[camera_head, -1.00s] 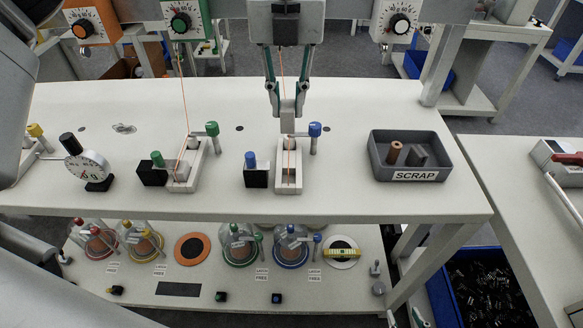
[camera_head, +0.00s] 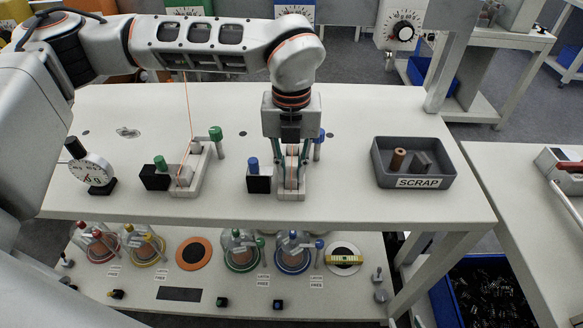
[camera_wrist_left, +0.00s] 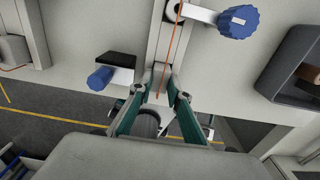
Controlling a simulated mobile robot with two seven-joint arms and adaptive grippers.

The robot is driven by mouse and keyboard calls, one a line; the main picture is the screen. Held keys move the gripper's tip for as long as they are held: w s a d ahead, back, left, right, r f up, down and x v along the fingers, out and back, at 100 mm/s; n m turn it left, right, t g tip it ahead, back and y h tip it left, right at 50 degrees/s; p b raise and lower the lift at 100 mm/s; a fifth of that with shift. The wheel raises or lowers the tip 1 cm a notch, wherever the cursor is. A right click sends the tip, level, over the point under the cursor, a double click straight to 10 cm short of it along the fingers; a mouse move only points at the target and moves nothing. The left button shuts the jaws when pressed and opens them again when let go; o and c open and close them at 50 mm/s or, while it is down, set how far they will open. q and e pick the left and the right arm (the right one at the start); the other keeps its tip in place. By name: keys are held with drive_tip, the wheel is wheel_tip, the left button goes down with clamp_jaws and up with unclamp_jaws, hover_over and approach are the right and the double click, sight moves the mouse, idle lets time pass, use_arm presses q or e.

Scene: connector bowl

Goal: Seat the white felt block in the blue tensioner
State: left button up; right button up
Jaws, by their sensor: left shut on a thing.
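The blue tensioner stands on the white table as a pale channel (camera_head: 291,195), with a blue knob on a post (camera_head: 321,135) behind right and a blue-knobbed black block (camera_head: 259,183) at its left. My left gripper (camera_head: 291,178) points down over the channel, its fingers shut on the white felt block (camera_head: 292,151). The block is mostly hidden by the fingers, and I cannot tell whether it touches the channel floor. In the left wrist view, the fingers (camera_wrist_left: 157,98) reach the near end of the channel (camera_wrist_left: 168,45), where an orange thread runs. My right gripper is not in view.
A similar green-knobbed tensioner (camera_head: 190,175) stands to the left, with a round dial gauge (camera_head: 92,170) beyond it. A grey SCRAP tray (camera_head: 414,182) holding a brown cylinder (camera_head: 397,159) and a dark block is to the right. The table between is clear.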

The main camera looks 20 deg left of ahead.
sight(291, 173)
use_arm(q)
drive_tip(key=shift+f, duration=0.15)
drive_tip(key=o, duration=0.6)
drive_tip(key=shift+r, duration=0.25)
wheel_tip(291, 173, up, 12)
drive_tip(key=shift+f, duration=0.1)
idle(0.5)
